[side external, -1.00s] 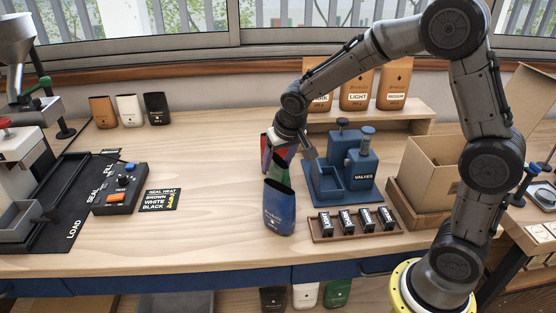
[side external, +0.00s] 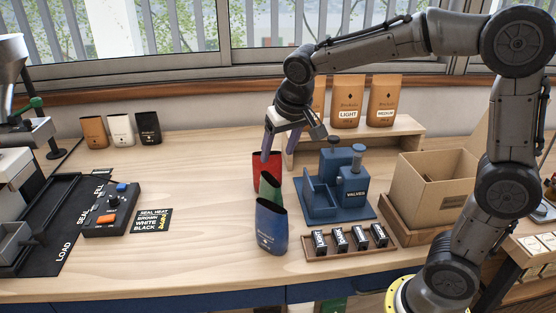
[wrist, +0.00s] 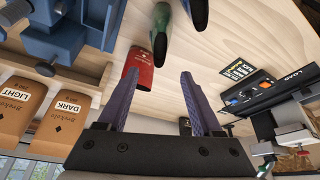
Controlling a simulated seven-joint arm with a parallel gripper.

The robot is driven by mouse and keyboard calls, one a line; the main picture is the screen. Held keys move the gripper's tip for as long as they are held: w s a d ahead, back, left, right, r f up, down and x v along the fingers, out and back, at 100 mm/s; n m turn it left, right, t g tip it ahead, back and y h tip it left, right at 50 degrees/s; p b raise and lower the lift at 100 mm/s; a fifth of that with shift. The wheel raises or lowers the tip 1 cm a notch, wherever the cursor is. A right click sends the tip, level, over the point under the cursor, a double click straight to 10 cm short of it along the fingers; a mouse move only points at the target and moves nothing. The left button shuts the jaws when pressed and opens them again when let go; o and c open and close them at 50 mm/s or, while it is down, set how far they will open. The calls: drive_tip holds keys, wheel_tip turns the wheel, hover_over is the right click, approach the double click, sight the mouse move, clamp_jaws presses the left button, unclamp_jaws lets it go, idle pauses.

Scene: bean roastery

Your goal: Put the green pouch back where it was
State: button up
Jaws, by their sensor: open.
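The green pouch (side external: 268,187) stands on the bench in a row of pouches. The red pouch (side external: 260,170) is behind it and the blue pouch (side external: 271,227) is in front, hiding most of its lower part. In the wrist view the green pouch (wrist: 160,38) shows between the red pouch (wrist: 137,72) and the blue pouch (wrist: 197,12). My gripper (side external: 280,157) is open above the back of the row, near the red pouch. In the wrist view nothing is held between its fingers (wrist: 155,76).
A blue valve station (side external: 322,208) and a tray of small labelled packs (side external: 383,242) stand right of the row. An open cardboard box (side external: 423,187) is further right. Coffee bags (side external: 347,104) stand on a raised shelf behind.

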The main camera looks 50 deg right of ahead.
drive_tip(key=shift+s+r, duration=0.2)
drive_tip(key=s+a+f+n+t+y, duration=0.1)
drive_tip(key=s+n, duration=0.3)
drive_tip(key=s, duration=1.8)
drive_tip(key=shift+s+a+f+y, duration=0.2)
drive_tip(key=shift+s+a+y, duration=0.2)
drive_tip(key=shift+a, duration=0.1)
